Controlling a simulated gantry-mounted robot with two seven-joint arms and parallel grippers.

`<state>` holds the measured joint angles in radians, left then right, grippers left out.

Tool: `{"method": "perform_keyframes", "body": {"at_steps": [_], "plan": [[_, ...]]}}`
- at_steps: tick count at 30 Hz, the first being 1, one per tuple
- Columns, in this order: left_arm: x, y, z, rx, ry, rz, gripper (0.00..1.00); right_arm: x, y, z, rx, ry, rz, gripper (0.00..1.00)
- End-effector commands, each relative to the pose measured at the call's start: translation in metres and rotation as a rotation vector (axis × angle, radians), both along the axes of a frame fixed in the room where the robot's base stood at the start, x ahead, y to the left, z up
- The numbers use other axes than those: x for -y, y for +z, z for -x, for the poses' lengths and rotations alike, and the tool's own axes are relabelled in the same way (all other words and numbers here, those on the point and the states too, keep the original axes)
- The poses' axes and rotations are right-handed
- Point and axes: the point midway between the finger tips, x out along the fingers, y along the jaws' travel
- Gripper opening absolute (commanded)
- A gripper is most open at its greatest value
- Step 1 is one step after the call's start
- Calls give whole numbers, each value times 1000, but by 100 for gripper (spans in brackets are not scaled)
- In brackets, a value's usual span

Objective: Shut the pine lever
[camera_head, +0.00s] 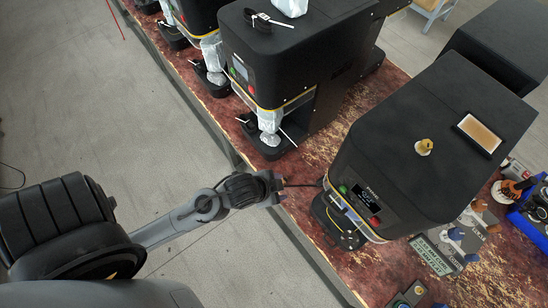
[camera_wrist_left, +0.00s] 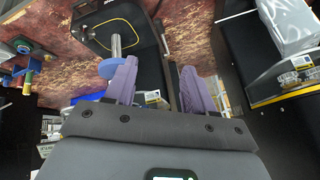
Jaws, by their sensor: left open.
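A thin dark lever (camera_head: 303,185) sticks out to the left from the front of the nearest black seamer (camera_head: 425,150). Its colour reads nearly black, so I cannot confirm that it is pine. My left gripper (camera_head: 279,187) is at the lever's outer end, in front of the seamer. In the left wrist view its two purple-grey fingers (camera_wrist_left: 158,85) are open. A dark bar (camera_wrist_left: 165,65), which looks like the lever, runs between them; I cannot tell whether either finger touches it. The seamer's silver post and blue disc (camera_wrist_left: 113,68) show left of the fingers. My right gripper is not in view.
More black seamers (camera_head: 270,60) stand along the worn red-brown bench (camera_head: 385,85). A blue bin (camera_head: 530,215) and small parts lie at the right. The grey floor (camera_head: 95,110) left of the bench is clear.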

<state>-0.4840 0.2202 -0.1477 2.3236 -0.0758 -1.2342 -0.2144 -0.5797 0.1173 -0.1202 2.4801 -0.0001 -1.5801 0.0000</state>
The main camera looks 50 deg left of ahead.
Motion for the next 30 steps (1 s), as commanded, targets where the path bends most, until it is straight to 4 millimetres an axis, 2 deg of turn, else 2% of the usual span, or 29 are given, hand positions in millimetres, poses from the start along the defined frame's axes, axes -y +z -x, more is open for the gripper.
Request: {"method": "perform_keyframes", "body": {"at_steps": [1, 6, 20, 23, 27, 30], "plan": [[0, 7, 3, -12, 18, 9, 54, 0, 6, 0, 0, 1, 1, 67], [-1, 13, 11, -42, 56, 24, 54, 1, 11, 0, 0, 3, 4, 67], [-2, 16, 14, -55, 72, 29, 54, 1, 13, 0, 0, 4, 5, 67], [-3, 30, 23, -86, 112, 46, 54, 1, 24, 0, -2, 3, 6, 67], [-5, 61, 49, -180, 234, 93, 54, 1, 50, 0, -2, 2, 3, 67], [-7, 76, 65, -239, 311, 121, 55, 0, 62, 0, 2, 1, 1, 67]]}}
